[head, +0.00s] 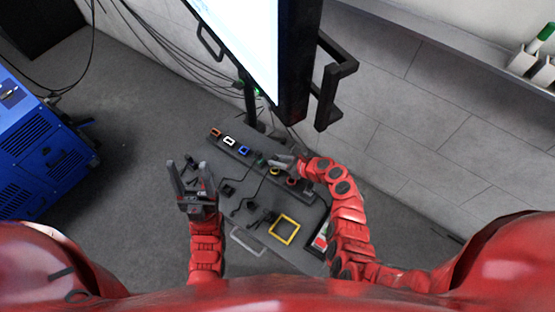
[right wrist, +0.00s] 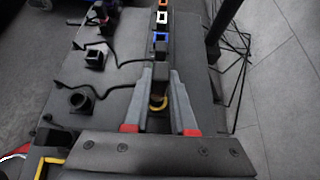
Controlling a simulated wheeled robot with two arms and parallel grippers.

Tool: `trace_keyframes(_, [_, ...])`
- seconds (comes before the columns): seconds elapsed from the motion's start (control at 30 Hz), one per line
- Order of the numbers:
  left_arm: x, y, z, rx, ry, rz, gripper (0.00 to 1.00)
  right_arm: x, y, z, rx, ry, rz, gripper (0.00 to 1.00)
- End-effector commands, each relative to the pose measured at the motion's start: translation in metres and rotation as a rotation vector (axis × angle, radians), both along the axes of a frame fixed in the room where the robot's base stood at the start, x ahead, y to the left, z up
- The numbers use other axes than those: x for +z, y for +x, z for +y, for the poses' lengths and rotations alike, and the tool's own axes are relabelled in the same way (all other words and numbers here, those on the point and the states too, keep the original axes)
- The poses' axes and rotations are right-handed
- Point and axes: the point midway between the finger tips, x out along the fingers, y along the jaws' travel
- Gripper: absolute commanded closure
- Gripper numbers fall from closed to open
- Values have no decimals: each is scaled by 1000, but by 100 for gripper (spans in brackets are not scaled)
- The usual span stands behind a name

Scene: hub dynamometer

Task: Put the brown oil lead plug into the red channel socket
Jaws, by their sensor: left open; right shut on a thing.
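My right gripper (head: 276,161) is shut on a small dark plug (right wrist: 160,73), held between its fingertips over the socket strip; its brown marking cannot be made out. The black strip (head: 236,148) carries coloured sockets in a row: orange-brown (head: 215,132), white (head: 229,141), blue (head: 244,150), yellow (head: 275,171) and red (head: 291,182). The red socket lies on the wrist side of the right fingertips and is hidden in the right wrist view. In that view the yellow ring (right wrist: 158,104) shows between the fingers. My left gripper (head: 189,172) is open and empty, left of the table.
Loose black connectors (right wrist: 95,60) with cables lie on the grey table (head: 239,224) left of the strip; another is round (right wrist: 80,101). A yellow square frame (head: 284,229) lies near the front. A monitor (head: 296,60) overhangs the back. A blue cabinet (head: 40,145) stands left.

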Motion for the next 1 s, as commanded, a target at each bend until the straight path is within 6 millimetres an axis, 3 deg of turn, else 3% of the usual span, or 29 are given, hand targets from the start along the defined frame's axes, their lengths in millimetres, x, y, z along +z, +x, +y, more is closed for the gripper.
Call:
trace_keyframes(0.3, [2,0,0,0,0,0,41,1,-2,2,-1,0,1,100])
trace_keyframes(1.0, [28,0,0,0,0,0,41,1,-40,29,-2,2,1,100])
